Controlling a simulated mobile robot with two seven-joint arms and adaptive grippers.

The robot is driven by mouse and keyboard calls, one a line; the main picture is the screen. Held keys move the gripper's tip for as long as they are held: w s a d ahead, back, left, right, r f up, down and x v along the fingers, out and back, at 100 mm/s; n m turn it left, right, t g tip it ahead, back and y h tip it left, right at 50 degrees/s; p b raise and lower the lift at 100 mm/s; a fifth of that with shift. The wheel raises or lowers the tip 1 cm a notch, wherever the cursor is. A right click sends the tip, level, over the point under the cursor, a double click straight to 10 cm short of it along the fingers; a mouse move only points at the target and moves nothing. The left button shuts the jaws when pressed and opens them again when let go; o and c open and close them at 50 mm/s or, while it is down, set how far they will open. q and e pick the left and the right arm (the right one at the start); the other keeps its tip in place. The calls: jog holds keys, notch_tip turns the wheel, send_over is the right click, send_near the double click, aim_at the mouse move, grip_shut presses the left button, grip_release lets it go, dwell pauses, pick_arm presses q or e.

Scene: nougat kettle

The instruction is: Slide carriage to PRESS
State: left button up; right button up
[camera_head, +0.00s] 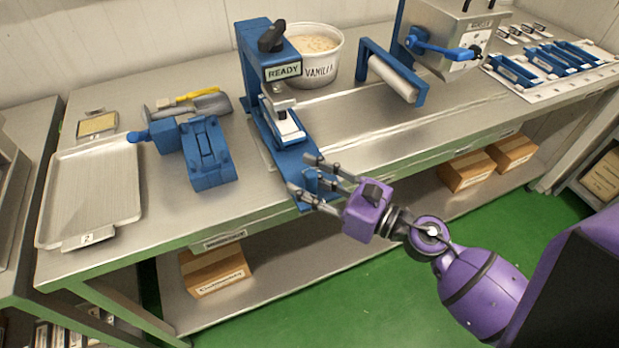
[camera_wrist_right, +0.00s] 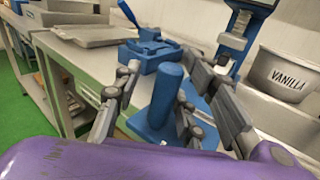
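A blue press stand (camera_head: 264,72) with a READY sign (camera_head: 284,72) stands upright on the steel table. At its foot is a blue rail or base (camera_head: 290,150) with a small metal block (camera_head: 283,120) and a pale piece on it. My right gripper (camera_head: 305,173) is at the near end of this base, above the table's front edge. In the right wrist view a thick blue upright post (camera_wrist_right: 166,95) stands between its open fingers (camera_wrist_right: 155,100); a gap shows on the left, and contact on the right is unclear. No PRESS label is readable. My left gripper is out of view.
A VANILLA tub (camera_head: 318,60) stands behind the press. A blue clamp-like fixture (camera_head: 207,152) and a metal tray (camera_head: 92,195) are to the left. A roller on a blue frame (camera_head: 393,78) and a grey machine (camera_head: 450,35) are to the right.

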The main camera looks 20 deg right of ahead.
jog(key=shift+w+d, duration=0.1)
jog(key=shift+d, duration=0.15)
jog(key=v, duration=1.1)
jog(key=shift+s, duration=0.5)
jog(key=shift+r, duration=0.1)
